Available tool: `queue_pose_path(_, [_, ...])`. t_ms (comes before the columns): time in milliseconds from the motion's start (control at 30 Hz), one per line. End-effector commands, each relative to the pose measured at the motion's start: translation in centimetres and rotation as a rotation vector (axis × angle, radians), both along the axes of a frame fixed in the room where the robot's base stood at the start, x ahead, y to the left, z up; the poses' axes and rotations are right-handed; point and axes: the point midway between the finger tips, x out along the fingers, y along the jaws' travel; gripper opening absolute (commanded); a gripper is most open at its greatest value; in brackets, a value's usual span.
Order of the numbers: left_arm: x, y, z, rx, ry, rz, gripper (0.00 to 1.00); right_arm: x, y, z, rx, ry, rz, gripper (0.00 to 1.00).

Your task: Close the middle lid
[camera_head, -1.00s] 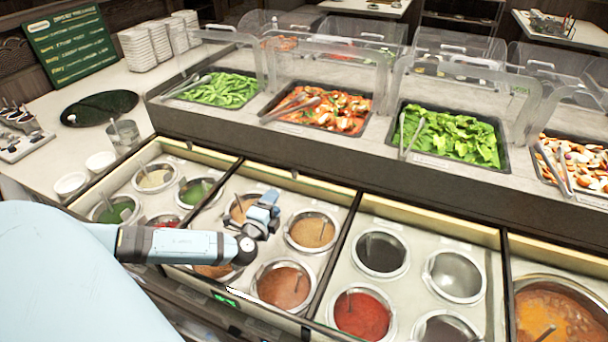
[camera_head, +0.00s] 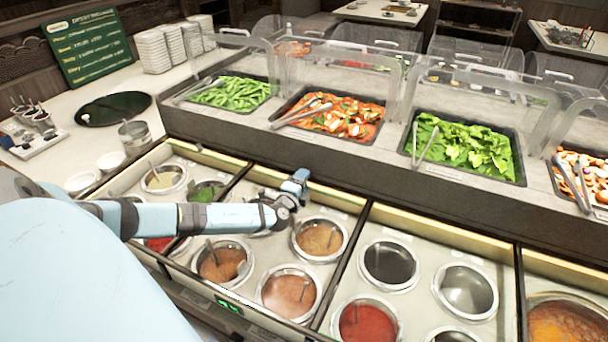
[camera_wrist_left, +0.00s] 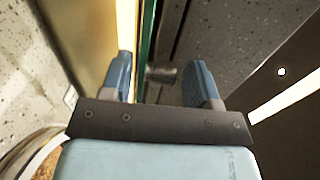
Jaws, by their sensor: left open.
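The sauce counter shows open sections of round wells, with a pale strip along the back edge of each. No lid covers the wells of the second section from the left, where brown sauce wells (camera_head: 320,238) show; I cannot make out the middle lid clearly. My left gripper (camera_head: 297,179) is over the back edge of that section, by its pale back strip (camera_head: 335,203). In the left wrist view my open left gripper (camera_wrist_left: 161,72) has a small dark grey knob-like piece (camera_wrist_left: 160,74) between its fingers, beside a green-edged panel. I cannot tell whether they touch. My right gripper is not in view.
Behind the sauce wells a dark ledge carries food trays, such as green leaves (camera_head: 465,148) and a red mixed salad (camera_head: 335,115), under clear guards (camera_head: 480,85). My left arm spans the left section. Small white bowls (camera_head: 110,161) and a metal cup (camera_head: 134,134) stand at left.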

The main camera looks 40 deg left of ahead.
Motion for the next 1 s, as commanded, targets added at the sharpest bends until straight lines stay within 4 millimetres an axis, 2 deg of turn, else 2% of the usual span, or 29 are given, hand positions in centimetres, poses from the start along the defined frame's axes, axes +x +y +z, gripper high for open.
queue_pose_path(133, [0.9, 0.3, 0.0, 0.0, -0.001, 0.001, 0.55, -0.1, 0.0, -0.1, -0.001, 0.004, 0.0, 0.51])
queue_pose_path(400, [1.0, 0.3, 0.0, 0.0, 0.0, 0.0, 0.55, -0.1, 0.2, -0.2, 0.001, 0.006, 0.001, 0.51])
queue_pose_path(467, [1.0, 0.3, 0.0, 0.0, 0.0, 0.0, 0.44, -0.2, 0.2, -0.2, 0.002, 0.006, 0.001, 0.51])
queue_pose_path(600, [1.0, 0.3, 0.1, 0.0, -0.001, 0.0, 0.12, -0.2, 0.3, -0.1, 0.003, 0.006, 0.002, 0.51])
queue_pose_path(667, [1.0, 0.3, 0.1, 0.001, -0.002, 0.001, 0.0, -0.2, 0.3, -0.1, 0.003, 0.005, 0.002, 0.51])
queue_pose_path(833, [0.3, 0.1, 0.0, 0.0, -0.001, 0.0, 0.0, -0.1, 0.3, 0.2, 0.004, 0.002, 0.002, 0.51])
queue_pose_path(1000, [-2.9, -1.0, 0.0, -0.002, 0.002, -0.003, 0.0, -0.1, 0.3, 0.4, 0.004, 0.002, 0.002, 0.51])
